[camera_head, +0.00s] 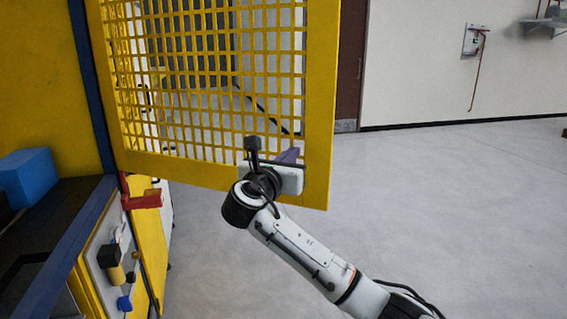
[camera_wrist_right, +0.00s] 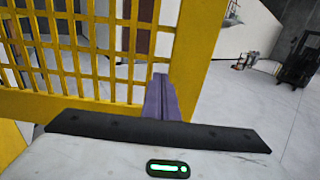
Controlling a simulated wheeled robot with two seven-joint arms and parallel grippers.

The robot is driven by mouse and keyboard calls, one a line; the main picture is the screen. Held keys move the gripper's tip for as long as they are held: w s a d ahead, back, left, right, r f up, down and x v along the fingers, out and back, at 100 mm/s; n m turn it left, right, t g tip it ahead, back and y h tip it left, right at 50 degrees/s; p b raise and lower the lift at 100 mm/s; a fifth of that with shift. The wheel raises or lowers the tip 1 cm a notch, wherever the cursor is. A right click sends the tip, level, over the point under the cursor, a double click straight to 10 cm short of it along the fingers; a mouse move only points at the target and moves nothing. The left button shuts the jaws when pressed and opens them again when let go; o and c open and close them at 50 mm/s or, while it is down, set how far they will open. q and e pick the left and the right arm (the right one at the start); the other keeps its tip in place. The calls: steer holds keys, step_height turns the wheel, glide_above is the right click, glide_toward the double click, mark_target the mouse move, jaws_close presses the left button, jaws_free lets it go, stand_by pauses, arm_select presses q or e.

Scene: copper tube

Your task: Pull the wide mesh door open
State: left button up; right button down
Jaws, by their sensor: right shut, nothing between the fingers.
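The wide mesh door (camera_head: 321,100) is a yellow frame with a square yellow grid. In the head view it stands out from the yellow cabinet at the left, at an angle to it. My right gripper (camera_head: 289,155) is at the door's lower right part, close to the wide edge bar. Its purple fingers are shut and empty. The right wrist view shows the fingers (camera_wrist_right: 160,95) in front of the lower mesh, just left of the door's edge bar (camera_wrist_right: 200,40). I cannot tell whether they touch the mesh. My left gripper is not in view.
The yellow cabinet (camera_head: 40,100) has a blue box (camera_head: 27,177) on its dark shelf and a red latch (camera_head: 142,200) at its edge. Open grey floor (camera_head: 430,200) lies to the right. A forklift (camera_wrist_right: 300,60) stands far back in the right wrist view.

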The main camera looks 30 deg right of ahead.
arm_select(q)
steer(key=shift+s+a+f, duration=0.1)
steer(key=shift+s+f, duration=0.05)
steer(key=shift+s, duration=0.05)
arm_select(e)
steer(key=shift+x, duration=0.9)
